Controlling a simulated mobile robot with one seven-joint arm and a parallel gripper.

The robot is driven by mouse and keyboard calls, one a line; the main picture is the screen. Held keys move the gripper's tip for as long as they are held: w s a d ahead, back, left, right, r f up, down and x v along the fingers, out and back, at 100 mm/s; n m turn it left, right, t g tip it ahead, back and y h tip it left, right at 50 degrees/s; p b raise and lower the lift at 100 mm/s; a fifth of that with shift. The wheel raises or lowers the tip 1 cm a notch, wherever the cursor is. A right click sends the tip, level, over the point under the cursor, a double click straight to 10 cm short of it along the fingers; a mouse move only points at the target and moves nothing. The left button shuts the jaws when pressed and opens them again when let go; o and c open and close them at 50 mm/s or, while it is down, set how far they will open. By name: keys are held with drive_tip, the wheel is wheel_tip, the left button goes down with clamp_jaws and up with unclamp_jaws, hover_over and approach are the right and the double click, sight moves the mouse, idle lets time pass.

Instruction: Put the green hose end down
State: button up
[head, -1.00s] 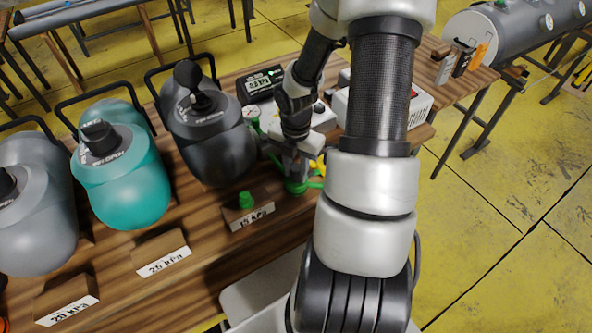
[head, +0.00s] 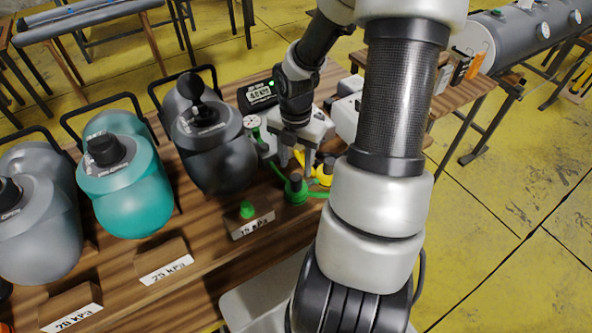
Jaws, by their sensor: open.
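The green hose end (head: 296,191), a round green fitting with a dark top, rests on the wooden bench with green hose beside it. My gripper (head: 296,166) is open just above it, fingers pointing down. The small scale hides whether the fingertips still touch the fitting. Part of the hose runs up left toward a round white gauge (head: 252,122). The rest is hidden behind my arm and gripper.
A dark pump (head: 212,150) and a teal pump (head: 130,195) stand on the left. A labelled block with a green peg (head: 246,210) sits in front. A yellow object (head: 323,168) lies right of the fitting. A digital display (head: 258,96) is behind.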

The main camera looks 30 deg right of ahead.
drive_tip(key=shift+r+p, duration=0.4)
drive_tip(key=shift+r, duration=1.8)
